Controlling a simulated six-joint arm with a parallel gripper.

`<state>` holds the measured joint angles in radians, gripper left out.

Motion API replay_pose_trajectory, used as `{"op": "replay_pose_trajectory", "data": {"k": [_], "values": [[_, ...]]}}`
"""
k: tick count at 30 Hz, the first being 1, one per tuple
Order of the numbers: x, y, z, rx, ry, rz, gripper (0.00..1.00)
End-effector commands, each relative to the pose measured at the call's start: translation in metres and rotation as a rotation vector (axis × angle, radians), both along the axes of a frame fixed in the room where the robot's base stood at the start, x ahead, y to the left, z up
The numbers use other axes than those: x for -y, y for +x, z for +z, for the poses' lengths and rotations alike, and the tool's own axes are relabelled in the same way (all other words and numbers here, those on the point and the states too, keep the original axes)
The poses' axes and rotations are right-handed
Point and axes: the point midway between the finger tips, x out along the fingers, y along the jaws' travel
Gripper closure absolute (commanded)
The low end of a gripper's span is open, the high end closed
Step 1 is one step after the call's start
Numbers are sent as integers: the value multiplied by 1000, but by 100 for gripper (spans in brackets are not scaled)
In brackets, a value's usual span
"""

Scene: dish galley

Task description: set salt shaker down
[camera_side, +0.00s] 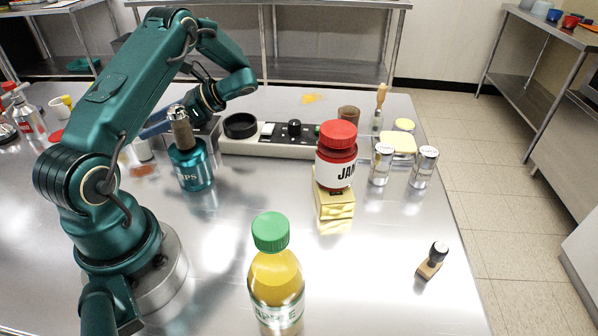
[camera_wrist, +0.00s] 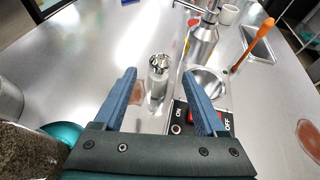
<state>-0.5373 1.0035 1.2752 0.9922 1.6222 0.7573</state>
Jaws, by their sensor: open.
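In the wrist view a clear glass salt shaker (camera_wrist: 158,80) with a shiny metal cap stands upright on the steel table. My gripper (camera_wrist: 159,76) is open, its two blue fingers to the left and right of the shaker with clear gaps, not touching it. In the side view my gripper (camera_side: 152,131) is low over the table, partly hidden behind a teal jar with a cork-like top. A small pale object (camera_side: 143,150) just below the blue finger may be the shaker; most of it is hidden.
The teal jar (camera_side: 194,168) and a switch box (camera_side: 265,139) are close to my gripper. A metal pump bottle (camera_wrist: 202,42) and steel bowl (camera_wrist: 209,82) stand beyond. A jam jar (camera_side: 337,154) on a yellow block, a juice bottle (camera_side: 275,280) and a stamp (camera_side: 432,260) stand elsewhere.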

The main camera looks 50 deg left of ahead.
Motion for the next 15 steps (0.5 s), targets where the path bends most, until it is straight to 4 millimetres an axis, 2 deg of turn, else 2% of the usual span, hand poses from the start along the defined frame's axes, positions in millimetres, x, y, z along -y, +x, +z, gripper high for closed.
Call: {"op": "replay_pose_trajectory", "data": {"k": [1, 6, 15], "values": [[6, 11, 4, 3, 3, -6, 27], [22, 33, 16, 3, 0, -4, 27], [33, 49, 24, 0, 0, 0, 24]]}}
